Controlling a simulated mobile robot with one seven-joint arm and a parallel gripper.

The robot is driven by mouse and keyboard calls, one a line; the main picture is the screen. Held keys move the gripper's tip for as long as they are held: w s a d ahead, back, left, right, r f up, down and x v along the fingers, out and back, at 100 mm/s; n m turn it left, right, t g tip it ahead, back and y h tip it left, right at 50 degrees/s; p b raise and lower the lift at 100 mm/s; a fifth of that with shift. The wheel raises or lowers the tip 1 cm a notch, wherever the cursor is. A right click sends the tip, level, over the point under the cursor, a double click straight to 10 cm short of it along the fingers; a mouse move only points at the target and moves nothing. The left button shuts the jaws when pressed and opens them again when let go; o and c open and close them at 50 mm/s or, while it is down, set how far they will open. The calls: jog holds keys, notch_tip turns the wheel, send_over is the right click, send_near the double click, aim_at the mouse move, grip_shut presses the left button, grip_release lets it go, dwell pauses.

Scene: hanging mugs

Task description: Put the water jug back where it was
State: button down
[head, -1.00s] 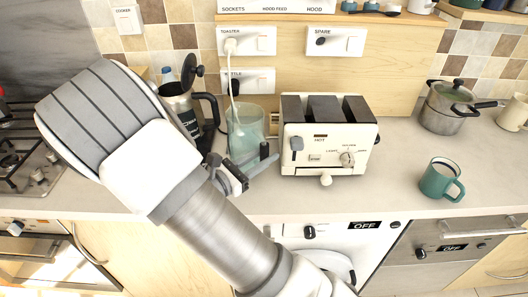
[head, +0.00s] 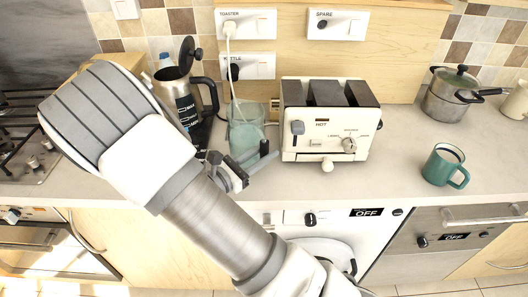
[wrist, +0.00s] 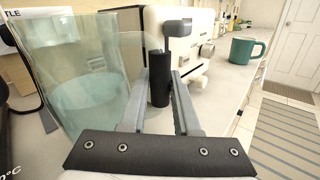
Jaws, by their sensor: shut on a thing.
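The water jug (head: 243,132) is a see-through, pale green vessel left of the toaster in the head view. It fills the left of the wrist view (wrist: 85,85), upright or nearly so. My gripper (head: 262,157) is at the jug's right side, shut on its handle. In the wrist view the fingers (wrist: 168,90) close around the handle area, with a black cylindrical piece between them. I cannot tell whether the jug's base touches the counter.
The cream toaster (head: 325,125) stands close on the right. A kettle (head: 187,98) with its lid raised stands behind left. A green mug (head: 441,168) and a stacked pair of pots (head: 448,100) are farther right. The counter between toaster and mug is clear.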

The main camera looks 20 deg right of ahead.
jog(key=shift+f, duration=0.3)
jog(key=c, duration=0.6)
grip_release()
jog(key=shift+o, duration=0.2)
jog(key=shift+f, duration=0.1)
jog(key=v, duration=1.7)
jog(key=shift+a+b, duration=0.2)
jog(key=shift+b, duration=0.15)
jog(key=shift+s, duration=0.1)
